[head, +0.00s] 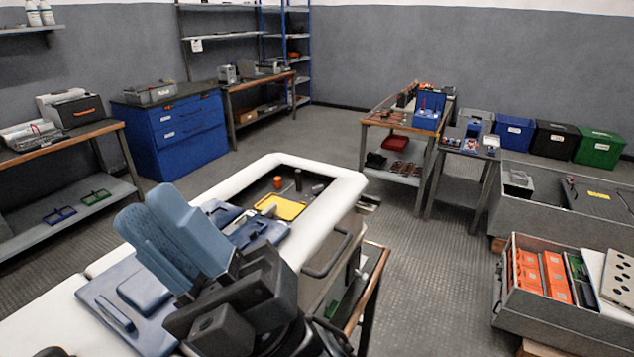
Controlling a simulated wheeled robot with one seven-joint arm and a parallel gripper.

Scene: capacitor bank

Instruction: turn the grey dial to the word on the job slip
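My gripper (165,225) is in the lower left of the head view, above my white body. Its two broad blue fingers point up and to the left, and its dark wrist is below them. The fingers overlap in this view, so I cannot tell whether they are open or shut. I see nothing clearly held between them. I cannot make out the grey dial. A small white paper (196,45) hangs on the back shelf, but it is too small to read and I cannot tell if it is the job slip.
A blue drawer cabinet (175,130) and workbenches line the left and back walls. A bench (395,120) with tools stands right of centre. Blue, black and green bins (600,147) stand along the right. A grey crate (550,312) with orange cases is lower right. Floor between is open.

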